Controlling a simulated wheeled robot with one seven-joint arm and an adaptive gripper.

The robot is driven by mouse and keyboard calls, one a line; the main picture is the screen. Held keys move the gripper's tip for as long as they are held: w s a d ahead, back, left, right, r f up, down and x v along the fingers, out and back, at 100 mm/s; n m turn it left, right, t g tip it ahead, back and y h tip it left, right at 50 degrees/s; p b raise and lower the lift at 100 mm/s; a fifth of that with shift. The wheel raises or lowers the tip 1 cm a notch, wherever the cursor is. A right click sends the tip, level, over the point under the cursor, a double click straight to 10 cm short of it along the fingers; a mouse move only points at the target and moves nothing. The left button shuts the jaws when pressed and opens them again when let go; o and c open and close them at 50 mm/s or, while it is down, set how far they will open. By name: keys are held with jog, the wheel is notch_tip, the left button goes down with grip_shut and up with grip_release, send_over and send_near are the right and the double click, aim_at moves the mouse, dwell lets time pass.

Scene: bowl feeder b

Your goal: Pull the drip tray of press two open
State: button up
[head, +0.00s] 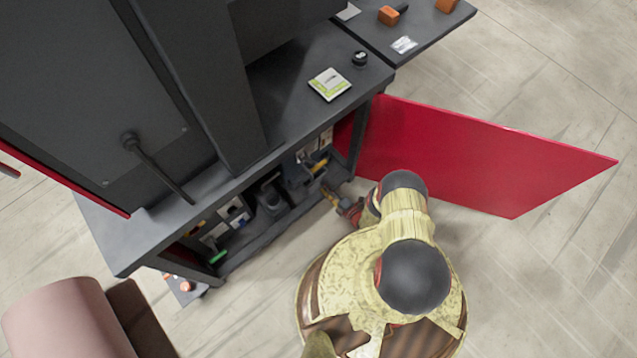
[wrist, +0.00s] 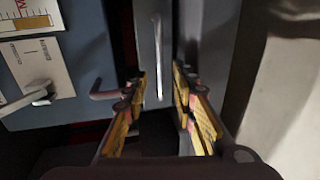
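My gripper (wrist: 160,88) is open in the wrist view, with a yellow-padded finger on each side and a clear gap between. A narrow dark grey front (wrist: 145,30) with a slim upright light bar handle (wrist: 157,58) lies ahead, the bar lined up with the gap. I cannot tell whether this front is the drip tray or whether the fingertips touch it. In the head view my gripper (head: 328,193) is low at the front right of the dark press bench (head: 300,85), at its open lower bay. The tray is not clearly made out there.
A blue-grey panel (wrist: 75,50) with a hooked handle (wrist: 107,92) is left of the fingers. The red door (head: 470,150) stands open right of my arm. The floor in front is mostly clear.

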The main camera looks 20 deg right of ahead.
jog(key=b+x, duration=0.1)
jog(key=x, duration=0.4)
jog(key=shift+s, duration=0.1)
jog(key=c, duration=0.4)
grip_shut()
dwell(0.4)
